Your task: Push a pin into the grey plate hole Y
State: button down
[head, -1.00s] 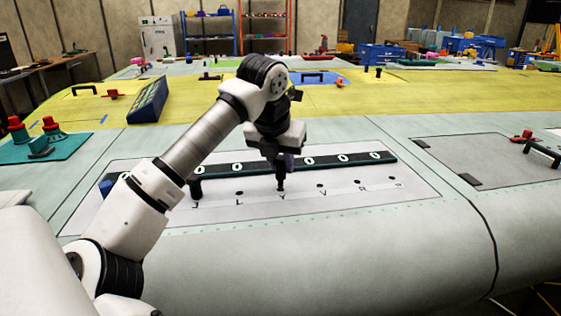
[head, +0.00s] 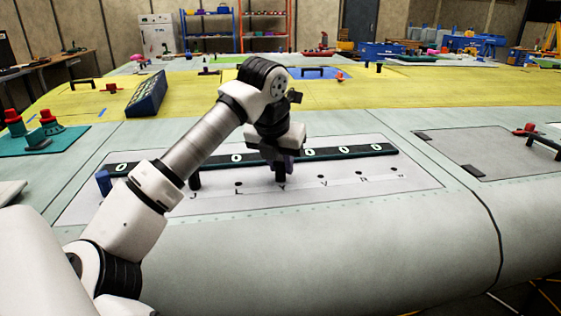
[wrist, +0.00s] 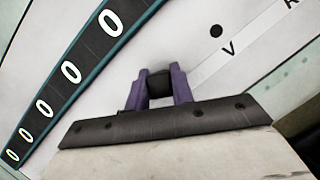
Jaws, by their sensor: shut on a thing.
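The pale grey plate (head: 320,200) carries a row of dark holes with letters. My gripper (head: 282,163) is over hole Y, its purple fingers shut on a black pin (head: 281,174). The pin stands about upright at Y, its lower end at the plate. Hole Y itself is hidden under it. In the wrist view the pin's dark top (wrist: 159,84) sits between the two purple fingers. Another black pin (head: 195,180) stands at J. Hole L (head: 239,184) and hole V (head: 322,176) on either side look empty; hole V also shows in the wrist view (wrist: 216,31).
A dark bar with white rings (head: 345,152) lies along the plate behind the holes, close to my gripper; it also shows in the wrist view (wrist: 85,65). A blue box (head: 147,94) stands farther back. The plate to the right of the pin is clear.

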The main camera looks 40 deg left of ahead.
jog(key=c, duration=1.1)
grip_release()
jog(key=b+v, duration=0.1)
jog(key=v, duration=1.3)
jog(key=shift+w+b, duration=0.1)
jog(key=shift+b, duration=0.25)
notch_tip(320, 180, up, 7)
jog(key=p, duration=0.6)
